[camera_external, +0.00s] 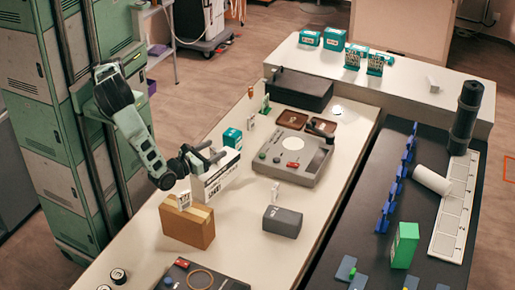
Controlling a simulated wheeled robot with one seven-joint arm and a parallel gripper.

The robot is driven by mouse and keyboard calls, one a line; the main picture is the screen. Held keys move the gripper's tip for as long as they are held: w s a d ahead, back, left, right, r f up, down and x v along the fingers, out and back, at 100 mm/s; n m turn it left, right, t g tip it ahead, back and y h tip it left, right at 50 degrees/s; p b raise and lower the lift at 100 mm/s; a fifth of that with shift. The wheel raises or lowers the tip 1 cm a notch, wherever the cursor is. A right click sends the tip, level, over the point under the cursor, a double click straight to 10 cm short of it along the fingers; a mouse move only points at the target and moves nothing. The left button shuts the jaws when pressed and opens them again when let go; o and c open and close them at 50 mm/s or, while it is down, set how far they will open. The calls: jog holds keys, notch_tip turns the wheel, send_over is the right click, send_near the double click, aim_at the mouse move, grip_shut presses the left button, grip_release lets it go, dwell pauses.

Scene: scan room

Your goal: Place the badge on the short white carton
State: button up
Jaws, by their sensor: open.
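A white carton (211,182) with black print stands on the pale table, just below and beside my gripper (214,152). My gripper is open with its fingers pointing right, above the carton's upper edge; I see nothing held between them. I cannot tell surely which thing is the badge. A small white card-like piece (184,199) stands at the brown cardboard box (190,229), below my gripper. Another small white upright piece (275,192) stands by the grey box (283,222). My gripper and wrist hide part of the carton's left side.
A grey device (292,160) with coloured buttons, a black case (299,90) and a teal box (232,138) stand farther back. Round black-and-white pieces (118,276) lie at the front left. A dark bench (400,235) with blue pieces is at right.

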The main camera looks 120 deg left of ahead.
jog(key=b+v, duration=0.3)
jog(key=v, duration=0.7)
jog(key=s+a+r+n+g+h, duration=0.2)
jog(key=s+a+n+g, duration=0.15)
jog(key=a+n, duration=0.2)
jog(key=s+a+r+n+g+h, duration=0.25)
jog(key=a+n+g, duration=0.2)
jog(key=a, duration=0.25)
jog(key=s+a+r+n+g+h, duration=0.1)
jog(key=s+a+n+g+h, duration=0.25)
jog(key=a, duration=0.35)
jog(key=s+a+r+n+t+h, duration=0.2)
jog(key=s+a+n+h, duration=0.2)
jog(key=s+n, duration=0.2)
jog(key=s+a+r+n+t+h, duration=0.2)
jog(key=s+a+n+h, duration=0.2)
jog(key=n, duration=0.6)
jog(key=shift+s+r+n, duration=0.35)
jog(key=shift+s+r, duration=0.05)
jog(key=shift+s, duration=0.7)
